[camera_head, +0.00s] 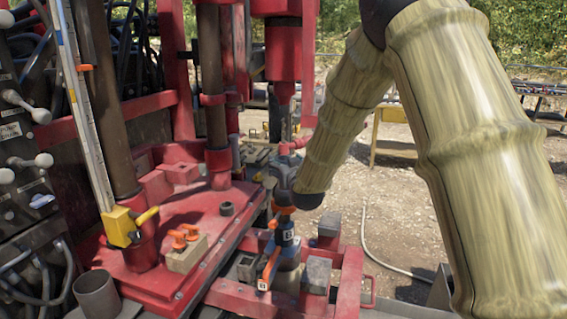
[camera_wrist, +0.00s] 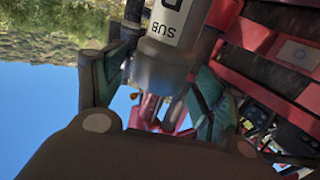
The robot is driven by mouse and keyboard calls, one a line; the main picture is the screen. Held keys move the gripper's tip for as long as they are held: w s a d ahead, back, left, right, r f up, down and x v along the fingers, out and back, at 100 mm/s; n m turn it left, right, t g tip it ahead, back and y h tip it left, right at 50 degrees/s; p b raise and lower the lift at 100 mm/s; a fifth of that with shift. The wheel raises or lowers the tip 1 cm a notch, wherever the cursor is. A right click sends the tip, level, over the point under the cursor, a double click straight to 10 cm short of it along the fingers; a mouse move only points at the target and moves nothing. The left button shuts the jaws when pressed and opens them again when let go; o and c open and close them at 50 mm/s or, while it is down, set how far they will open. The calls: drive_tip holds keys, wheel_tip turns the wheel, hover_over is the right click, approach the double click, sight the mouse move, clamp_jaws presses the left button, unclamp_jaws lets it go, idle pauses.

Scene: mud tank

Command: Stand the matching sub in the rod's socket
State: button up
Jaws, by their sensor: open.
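The blue-and-grey sub (camera_head: 286,241) stands about upright below my gripper, with an orange band at its top and a white label that seems to read B. Its lower end meets the rod's socket top (camera_head: 287,279) between the clamp blocks; I cannot tell how far it is in. An orange strip with a white tag (camera_head: 269,268) leans beside it. In the wrist view the grey end of the sub (camera_wrist: 165,62), lettered SUB, lies between the teal-padded fingers. My gripper (camera_wrist: 155,90) is open around it; contact is unclear. My gripper is small in the head view (camera_head: 284,184).
Grey blocks (camera_head: 317,275) sit close around the rod on the red frame. The red deck (camera_head: 190,225) holds a tan block with orange pieces (camera_head: 187,253) and a dark ring (camera_head: 227,208). Red rig columns stand behind. Open gravel lies at right.

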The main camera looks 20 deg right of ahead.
drive_tip(key=s, duration=1)
drive_tip(key=shift+a+r, duration=0.3)
drive_tip(key=shift+r, duration=0.1)
